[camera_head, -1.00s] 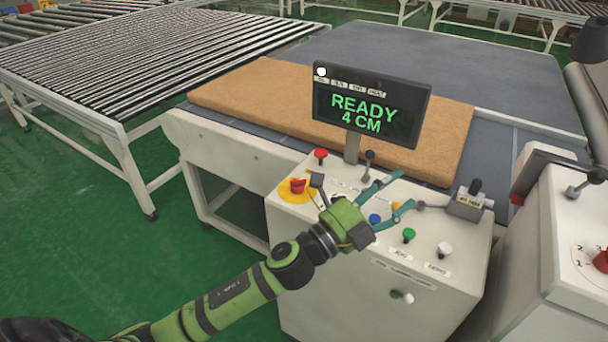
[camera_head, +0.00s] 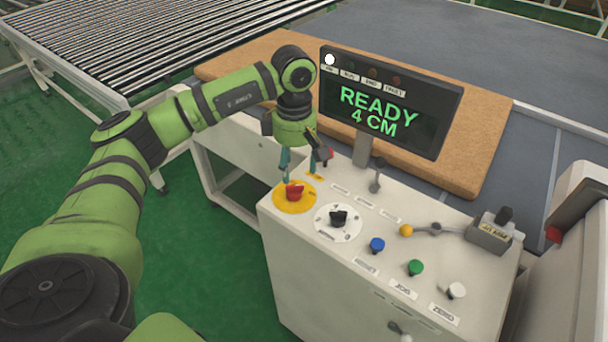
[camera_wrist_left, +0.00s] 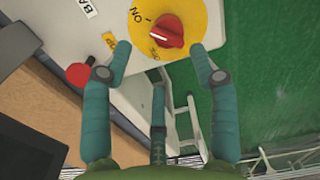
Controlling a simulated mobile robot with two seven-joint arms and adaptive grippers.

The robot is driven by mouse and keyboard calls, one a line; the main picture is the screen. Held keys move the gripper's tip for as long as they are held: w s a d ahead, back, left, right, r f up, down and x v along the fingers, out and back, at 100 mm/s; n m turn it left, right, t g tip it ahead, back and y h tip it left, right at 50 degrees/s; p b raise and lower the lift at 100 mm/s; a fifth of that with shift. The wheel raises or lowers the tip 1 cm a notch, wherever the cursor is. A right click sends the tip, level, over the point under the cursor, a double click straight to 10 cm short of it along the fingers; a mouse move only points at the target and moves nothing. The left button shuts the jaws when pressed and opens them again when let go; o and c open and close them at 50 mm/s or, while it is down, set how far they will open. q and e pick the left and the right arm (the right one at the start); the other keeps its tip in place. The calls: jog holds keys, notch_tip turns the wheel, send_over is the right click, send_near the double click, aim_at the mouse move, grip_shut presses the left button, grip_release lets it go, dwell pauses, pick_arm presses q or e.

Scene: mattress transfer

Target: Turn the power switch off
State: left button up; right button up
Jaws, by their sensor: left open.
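The power switch (camera_head: 294,192) is a red rotary knob on a yellow disc at the left corner of the white control panel. It also shows in the left wrist view (camera_wrist_left: 170,32), with an ON mark and what looks like an OFF mark beside it. A white line marks the knob's left end; its exact setting is hard to tell. My left gripper (camera_head: 301,174) points down above the switch, open and empty. In the left wrist view its fingertips (camera_wrist_left: 160,58) are spread to either side of the knob, apparently apart from it. My right gripper is not in view.
The display (camera_head: 388,105) reads READY 4 CM. A black selector (camera_head: 338,217), blue (camera_head: 377,245), green (camera_head: 415,268) and white (camera_head: 456,291) buttons and a small lever (camera_head: 376,177) stand on the panel. A red button (camera_wrist_left: 78,74) is close to one finger. A brown mattress (camera_head: 478,150) lies behind.

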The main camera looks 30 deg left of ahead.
aim_at(293, 187)
pick_arm(q)
jog(key=shift+s+f+p, duration=0.45)
jog(key=shift+s+f, duration=0.25)
jog(key=shift+f, duration=0.2)
notch_tip(293, 187, down, 4)
jog(key=shift+f+p, duration=0.1)
jog(key=shift+p, duration=0.45)
jog(key=shift+w+f, duration=0.1)
jog(key=shift+d, duration=0.1)
jog(key=shift+s, duration=0.2)
jog(key=c, duration=0.3)
jog(key=shift+w, duration=0.15)
jog(key=c, duration=0.8)
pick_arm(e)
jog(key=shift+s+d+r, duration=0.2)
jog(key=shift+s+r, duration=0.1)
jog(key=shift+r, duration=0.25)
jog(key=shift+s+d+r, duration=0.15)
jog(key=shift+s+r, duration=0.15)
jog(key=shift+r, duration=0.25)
